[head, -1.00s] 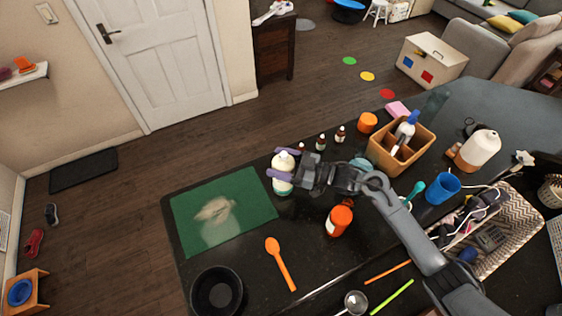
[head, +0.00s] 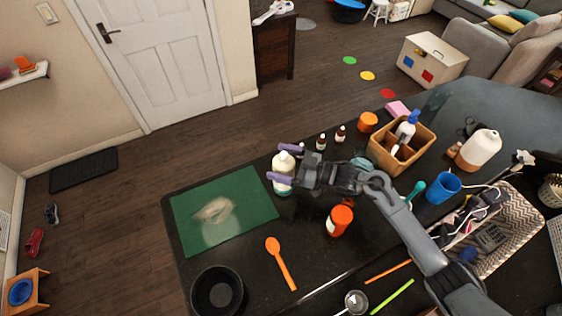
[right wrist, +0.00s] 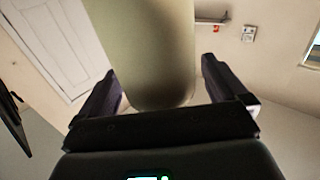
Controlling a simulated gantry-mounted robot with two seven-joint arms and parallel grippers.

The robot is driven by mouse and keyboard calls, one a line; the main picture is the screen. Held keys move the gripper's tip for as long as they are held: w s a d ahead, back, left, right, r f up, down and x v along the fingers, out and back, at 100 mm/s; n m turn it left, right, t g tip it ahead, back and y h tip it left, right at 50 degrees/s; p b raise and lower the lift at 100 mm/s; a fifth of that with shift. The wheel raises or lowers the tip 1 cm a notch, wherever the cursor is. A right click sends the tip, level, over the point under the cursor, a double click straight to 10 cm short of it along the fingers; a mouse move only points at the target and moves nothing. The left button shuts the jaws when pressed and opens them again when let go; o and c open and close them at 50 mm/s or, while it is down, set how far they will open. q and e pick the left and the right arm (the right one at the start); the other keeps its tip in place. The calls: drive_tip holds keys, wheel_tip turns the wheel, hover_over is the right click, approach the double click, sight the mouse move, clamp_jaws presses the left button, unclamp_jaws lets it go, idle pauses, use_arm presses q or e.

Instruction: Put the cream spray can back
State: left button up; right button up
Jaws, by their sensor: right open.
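The cream spray can (head: 282,187) stands upright on the dark counter, just right of the green mat (head: 190,235). My right gripper (head: 275,162) reaches in from the right, with its purple fingers spread on either side of the can. In the right wrist view the can (right wrist: 148,45) stands between the open fingers (right wrist: 158,70), with visible gaps beside it. The fingers hide part of the can in the head view. My left gripper is not in view.
A wooden caddy (head: 376,158) with a blue-topped bottle (head: 404,133) stands to the right. Small brown bottles (head: 321,142) are behind the can. An orange-capped jar (head: 339,221), an orange spoon (head: 281,263) and a black bowl (head: 217,291) are in front.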

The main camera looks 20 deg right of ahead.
sight(294, 166)
drive_tip(key=b+v, duration=0.1)
drive_tip(key=v, duration=0.2)
drive_tip(key=shift+f, duration=0.2)
drive_tip(key=shift+s+d+r, duration=0.15)
drive_tip(key=shift+s+d, duration=0.05)
drive_tip(key=shift+d, duration=0.05)
